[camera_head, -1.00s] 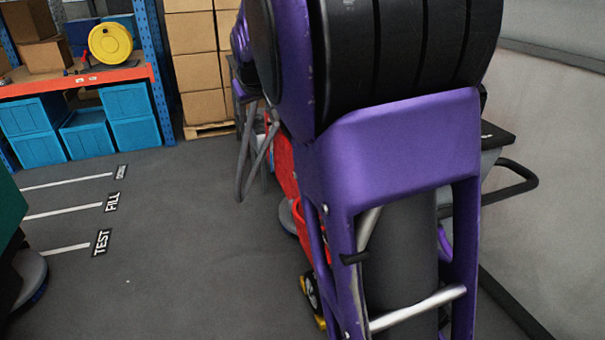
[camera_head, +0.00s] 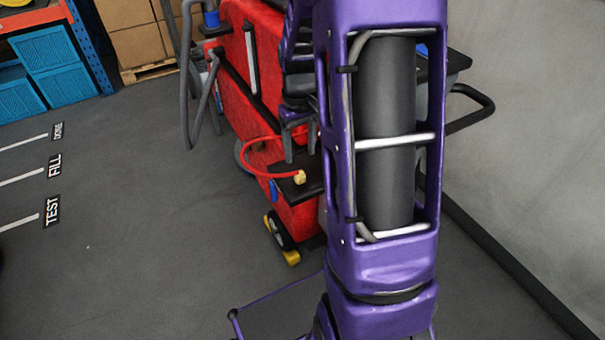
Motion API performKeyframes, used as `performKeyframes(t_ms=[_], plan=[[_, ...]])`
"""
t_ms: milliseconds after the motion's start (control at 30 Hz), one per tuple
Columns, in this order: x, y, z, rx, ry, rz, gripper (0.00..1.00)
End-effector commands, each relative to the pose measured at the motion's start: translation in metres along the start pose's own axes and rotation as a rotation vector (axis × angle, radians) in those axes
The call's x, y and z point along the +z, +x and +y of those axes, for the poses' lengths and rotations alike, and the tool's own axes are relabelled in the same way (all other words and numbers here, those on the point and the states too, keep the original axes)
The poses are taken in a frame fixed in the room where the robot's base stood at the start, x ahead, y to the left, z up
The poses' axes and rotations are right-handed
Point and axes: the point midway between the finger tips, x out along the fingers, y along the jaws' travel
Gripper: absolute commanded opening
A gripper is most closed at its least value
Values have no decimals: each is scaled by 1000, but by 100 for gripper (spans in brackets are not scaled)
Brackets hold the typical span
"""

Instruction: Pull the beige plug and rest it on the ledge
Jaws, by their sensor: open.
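The beige plug (camera_head: 300,177) shows in the head view at the end of a curved red cord (camera_head: 258,172). It appears to sit on the dark ledge (camera_head: 282,186), close to the ledge's front edge. The ledge sticks out from the red scrubber tank (camera_head: 248,80). My gripper (camera_head: 300,154) points down over the ledge, just behind and above the plug in the picture. Its two grey fingers are spread, with nothing visible between them, and the plug looks apart from them. My purple arm hides the right part of the ledge and tank.
A wheel (camera_head: 279,232) with yellow parts is under the tank. A black handle (camera_head: 472,105) sticks out at right, near the pale wall (camera_head: 535,130). Blue bins (camera_head: 50,70) and cardboard boxes (camera_head: 135,48) stand at upper left. The left floor is open.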

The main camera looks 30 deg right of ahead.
Motion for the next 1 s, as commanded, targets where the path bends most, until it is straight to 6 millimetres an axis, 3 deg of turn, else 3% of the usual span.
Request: performKeyframes(t_ms=[467,1000], plan=[[0,9,0,1,0,1,61],[0,78,0,1,0,0,61]])
